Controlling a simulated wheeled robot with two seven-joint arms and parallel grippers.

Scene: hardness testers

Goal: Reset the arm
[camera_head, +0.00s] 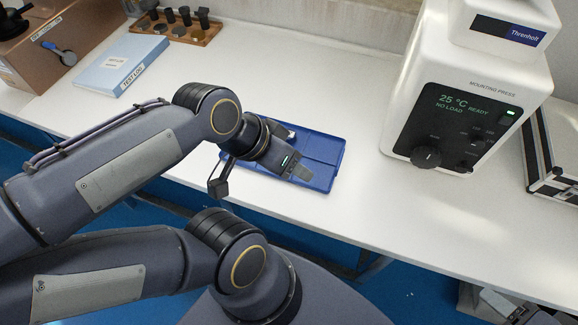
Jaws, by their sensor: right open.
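My right gripper (300,173) hangs over the blue divided tray (325,150) on the white bench, tilted toward its lower right part. It is open, and I see nothing held in it. Its wrist and forearm hide the left part of the tray. I cannot tell whether its fingertips touch the tray.
A white mounting press (460,95) stands right of the tray. A blue test log binder (122,65), a wooden rack (178,28) and a brown tester (45,50) are at the back left. A metal-edged case (556,150) is far right. Bench is clear between tray and press.

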